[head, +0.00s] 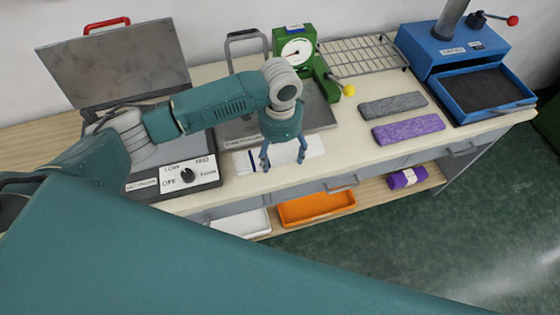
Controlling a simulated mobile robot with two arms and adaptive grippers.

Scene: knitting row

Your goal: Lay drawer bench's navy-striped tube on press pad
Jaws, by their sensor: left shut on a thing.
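The navy-striped tube (245,161) is a flat white strip with navy stripes at its left end, at the front of the drawer bench (350,148). My left gripper (284,160) points down over its middle, one finger on each side, and is shut on it. Whether the tube touches the bench top or is slightly raised, I cannot tell. At left stands an open press with a raised metal lid (115,62) and a dial box (188,176). Its grey press pad (168,152) is partly hidden behind my left arm. My right gripper is not in view.
Grey (392,105) and purple (408,128) flat knits lie right of the tube. Behind are a green dial gauge (296,50), a wire rack (362,54) and a blue press with a tray (488,92). An orange tray (315,207) and a purple roll (407,178) sit on the shelf below.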

